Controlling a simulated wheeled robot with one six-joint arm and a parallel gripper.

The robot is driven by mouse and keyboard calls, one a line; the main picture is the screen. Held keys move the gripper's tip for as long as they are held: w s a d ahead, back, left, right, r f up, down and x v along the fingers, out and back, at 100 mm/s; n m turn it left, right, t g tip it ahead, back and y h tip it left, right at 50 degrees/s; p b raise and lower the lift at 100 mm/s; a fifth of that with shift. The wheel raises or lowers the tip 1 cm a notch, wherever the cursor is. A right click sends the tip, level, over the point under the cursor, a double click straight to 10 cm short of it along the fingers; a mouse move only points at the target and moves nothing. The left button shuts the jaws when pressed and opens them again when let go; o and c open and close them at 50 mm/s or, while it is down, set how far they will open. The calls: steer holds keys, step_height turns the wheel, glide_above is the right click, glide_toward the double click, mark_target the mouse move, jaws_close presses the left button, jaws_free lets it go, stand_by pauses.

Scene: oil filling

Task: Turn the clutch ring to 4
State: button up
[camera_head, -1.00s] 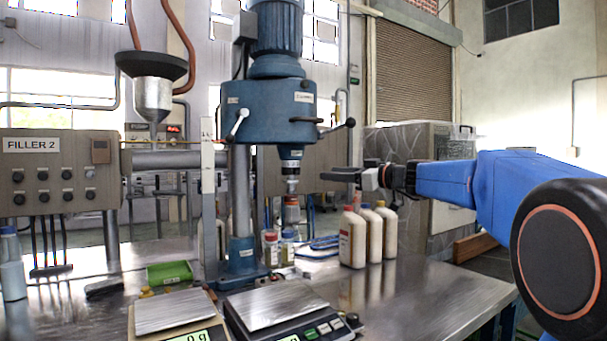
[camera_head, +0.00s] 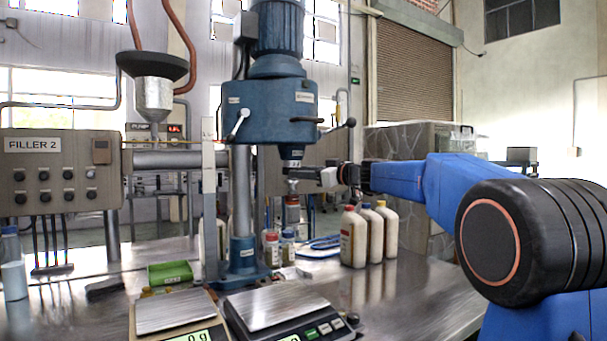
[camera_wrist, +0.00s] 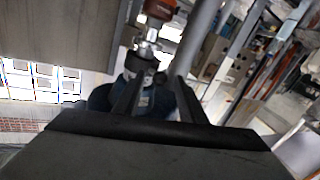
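The clutch ring (camera_head: 292,155) is on the capping spindle below the blue drill-press head (camera_head: 270,110). In the wrist view the dark ring (camera_wrist: 140,64) and silver chuck appear just beyond my fingertips. The numbers on the ring are too small to read. My gripper (camera_head: 298,173) points left at the spindle, its tips overlapping the spindle's lower part in the head view. In the wrist view my gripper (camera_wrist: 155,85) shows two dark fingers apart, with no grip visible. Whether a finger touches the ring cannot be told.
Three cream bottles (camera_head: 368,235) stand below and right of my gripper. Two scales (camera_head: 280,305) sit at the table front. A lever with a black knob (camera_head: 350,122) juts right from the press head, above my gripper. The table's right part (camera_head: 420,290) is clear.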

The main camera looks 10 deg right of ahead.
jaws_close()
